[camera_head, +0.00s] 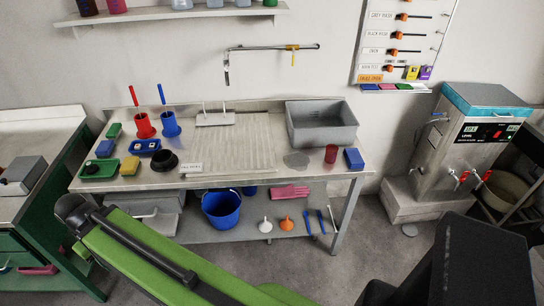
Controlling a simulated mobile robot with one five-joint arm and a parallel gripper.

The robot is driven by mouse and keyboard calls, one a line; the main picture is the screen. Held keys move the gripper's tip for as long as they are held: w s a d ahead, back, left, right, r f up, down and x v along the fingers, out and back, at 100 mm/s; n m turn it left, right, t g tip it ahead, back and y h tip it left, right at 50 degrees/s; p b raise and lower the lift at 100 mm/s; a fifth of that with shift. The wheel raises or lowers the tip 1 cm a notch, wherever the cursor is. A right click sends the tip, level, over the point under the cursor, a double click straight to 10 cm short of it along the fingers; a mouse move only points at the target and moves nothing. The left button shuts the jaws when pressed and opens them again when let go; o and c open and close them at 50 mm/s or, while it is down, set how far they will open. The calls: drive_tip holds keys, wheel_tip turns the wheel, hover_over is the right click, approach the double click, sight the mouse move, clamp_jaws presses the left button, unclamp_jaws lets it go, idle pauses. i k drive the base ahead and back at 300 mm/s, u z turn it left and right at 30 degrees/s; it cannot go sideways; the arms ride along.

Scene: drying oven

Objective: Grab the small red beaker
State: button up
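A small dark red beaker (331,153) stands upright on the right part of the steel workbench (345,171). It is between a flat grey disc (296,160) on its left and a small blue block (353,158) on its right, just in front of the grey basin. Nothing covers it. My green arm link (150,257) crosses the lower left foreground, with a black part at its upper end. I cannot make out gripper fingers anywhere, and nothing of mine is near the beaker.
A grey basin (321,123) and a ribbed drying board (231,147) stand on the bench. Red (144,127) and blue (171,126) brush holders are at left. A steel machine (465,140) stands at right. Floor (365,225) before the bench's right end is clear.

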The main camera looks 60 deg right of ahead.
sight(331, 154)
drive_tip(key=u, duration=0.45)
drive_tip(key=k, duration=0.95)
drive_tip(key=z, duration=1.25)
drive_tip(key=i, duration=1.05)
drive_tip(key=u, duration=0.1)
